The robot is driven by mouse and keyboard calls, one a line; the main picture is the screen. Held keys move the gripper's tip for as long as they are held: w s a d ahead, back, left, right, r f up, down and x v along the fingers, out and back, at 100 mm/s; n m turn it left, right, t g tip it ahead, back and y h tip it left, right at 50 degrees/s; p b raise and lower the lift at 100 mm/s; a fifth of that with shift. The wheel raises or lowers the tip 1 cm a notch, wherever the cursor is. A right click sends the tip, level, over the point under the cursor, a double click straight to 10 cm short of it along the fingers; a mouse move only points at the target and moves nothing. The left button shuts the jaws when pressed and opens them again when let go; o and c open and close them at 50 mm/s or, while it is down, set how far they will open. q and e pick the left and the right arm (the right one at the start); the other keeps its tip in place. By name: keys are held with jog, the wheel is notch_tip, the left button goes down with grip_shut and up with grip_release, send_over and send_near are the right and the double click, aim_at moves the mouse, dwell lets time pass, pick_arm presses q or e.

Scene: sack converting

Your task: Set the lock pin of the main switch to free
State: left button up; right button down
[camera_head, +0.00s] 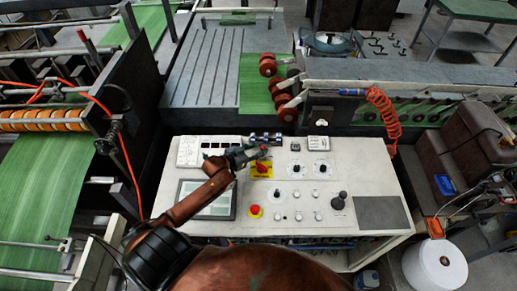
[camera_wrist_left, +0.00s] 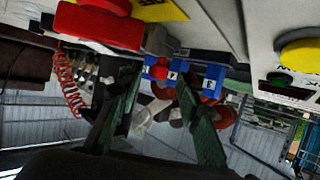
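The main switch (camera_head: 262,168) is a red handle on a yellow plate, in the upper middle of the white console. In the left wrist view its red part (camera_wrist_left: 97,27) is large and close at the upper left, beside the yellow plate (camera_wrist_left: 160,9). My left gripper (camera_head: 252,154) hovers at the switch's upper left edge. Its two green-padded fingers (camera_wrist_left: 155,88) are apart with nothing held between them. Beyond the fingertips are blue blocks (camera_wrist_left: 214,82) with letter labels and a red knob. I cannot make out the lock pin or its position. My right gripper is not in view.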

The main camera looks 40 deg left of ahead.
pick_arm(q)
jog(key=v, duration=1.1)
jog(key=shift+s, duration=0.35)
jog(key=shift+a+r, duration=0.1)
